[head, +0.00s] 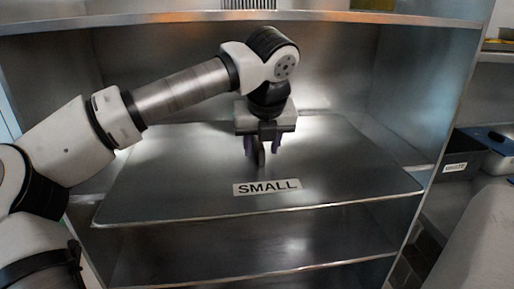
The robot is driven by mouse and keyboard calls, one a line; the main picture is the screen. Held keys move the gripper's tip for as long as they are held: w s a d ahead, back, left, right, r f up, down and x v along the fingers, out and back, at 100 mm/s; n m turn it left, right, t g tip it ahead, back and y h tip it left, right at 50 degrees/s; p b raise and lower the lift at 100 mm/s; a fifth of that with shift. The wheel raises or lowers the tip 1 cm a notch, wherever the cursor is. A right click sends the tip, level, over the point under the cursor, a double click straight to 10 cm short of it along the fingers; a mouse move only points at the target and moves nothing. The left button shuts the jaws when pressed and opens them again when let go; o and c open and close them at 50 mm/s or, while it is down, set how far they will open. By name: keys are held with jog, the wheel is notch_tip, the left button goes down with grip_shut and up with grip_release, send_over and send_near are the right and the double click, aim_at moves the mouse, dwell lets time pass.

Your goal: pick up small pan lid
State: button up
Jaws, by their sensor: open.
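The fingers are apart. Whether either finger touches the handle, I cannot tell.
A metal shelf (250,18) runs above my arm, and side walls stand left and right. A lower shelf (250,262) is empty where visible. A dark bin with a label (457,166) sits on a rack at right.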

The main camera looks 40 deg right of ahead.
jog(key=shift+w+d+r, duration=0.1)
jog(key=shift+w+d, duration=0.25)
jog(key=shift+w, duration=0.2)
jog(key=w+p, duration=0.1)
jog(key=w+d, duration=0.1)
jog(key=w+d+p, duration=0.1)
jog(key=shift+w+d+f+p, duration=0.15)
jog(key=shift+w+f+p, duration=0.15)
jog(key=shift+w+f, duration=0.1)
jog(key=shift+f, duration=0.3)
jog(key=shift+c, duration=0.4)
grip_shut()
jog(key=shift+r, duration=0.1)
